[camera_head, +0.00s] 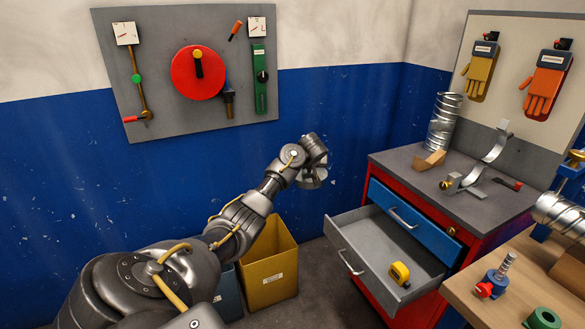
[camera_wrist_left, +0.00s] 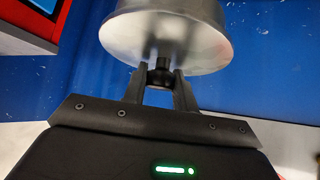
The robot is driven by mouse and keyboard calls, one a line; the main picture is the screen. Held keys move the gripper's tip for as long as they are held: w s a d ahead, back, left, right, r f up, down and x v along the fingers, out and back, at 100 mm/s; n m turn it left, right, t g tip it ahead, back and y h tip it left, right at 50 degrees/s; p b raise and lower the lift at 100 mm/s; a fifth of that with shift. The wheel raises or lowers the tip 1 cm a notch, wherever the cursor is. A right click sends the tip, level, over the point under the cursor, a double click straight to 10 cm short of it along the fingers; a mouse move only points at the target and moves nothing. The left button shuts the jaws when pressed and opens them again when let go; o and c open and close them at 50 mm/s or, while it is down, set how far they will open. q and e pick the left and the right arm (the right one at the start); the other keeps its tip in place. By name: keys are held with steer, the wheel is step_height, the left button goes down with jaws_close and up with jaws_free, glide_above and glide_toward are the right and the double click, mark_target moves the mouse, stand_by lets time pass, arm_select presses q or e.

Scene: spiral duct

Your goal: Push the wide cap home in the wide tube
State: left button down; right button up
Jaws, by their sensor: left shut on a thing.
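My left gripper (camera_wrist_left: 160,82) is shut on the dark knob of a round silver metal cap (camera_wrist_left: 168,40). In the wrist view the cap's flat face is toward the gripper. In the head view the cap (camera_head: 314,178) hangs in the air in front of the blue wall, partly hidden by my wrist. One spiral metal tube (camera_head: 557,212) lies at the right edge above the wooden bench, partly cut off. Another spiral tube (camera_head: 443,122) stands upright on the red cabinet. I cannot tell which is the wide one. The cap is apart from both. My right gripper is not in view.
The red cabinet's drawer (camera_head: 377,245) stands open with a yellow tape measure (camera_head: 400,273) inside. A yellow bin (camera_head: 268,268) stands on the floor below my gripper. Metal brackets (camera_head: 490,157) are on the cabinet top. A blue-and-red tool (camera_head: 497,278) stands on the bench (camera_head: 470,300).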

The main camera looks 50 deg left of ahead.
arm_select(q)
steer(key=w+d+f+m+t+h, duration=0.1)
steer(key=d+f+m, duration=0.15)
steer(key=d, duration=0.75)
steer(key=d+f+m+t+h, duration=0.1)
steer(key=d+f, duration=0.2)
steer(key=d, duration=0.6)
steer(key=s+d+r+m+h, duration=0.2)
steer(key=d+m, duration=0.1)
steer(key=d, duration=0.5)
steer(key=s+d+r+m+h, duration=0.1)
steer(key=d+r+m+h, duration=0.15)
steer(key=d, duration=0.65)
steer(key=s+d+r+m+h, duration=0.2)
steer(key=d+r, duration=0.1)
steer(key=d, duration=0.5)
steer(key=s+d+f+m+g+h, duration=0.1)
steer(key=s+d+m, duration=0.3)
steer(key=s, duration=0.6)
steer(key=s+d+f+m+g+h, duration=0.1)
steer(key=s+d+m+h, duration=0.3)
steer(key=s+d, duration=0.4)
steer(key=shift+s+d+m+g, duration=0.15)
steer(key=shift+s+m+g, duration=0.4)
steer(key=shift+s, duration=0.4)
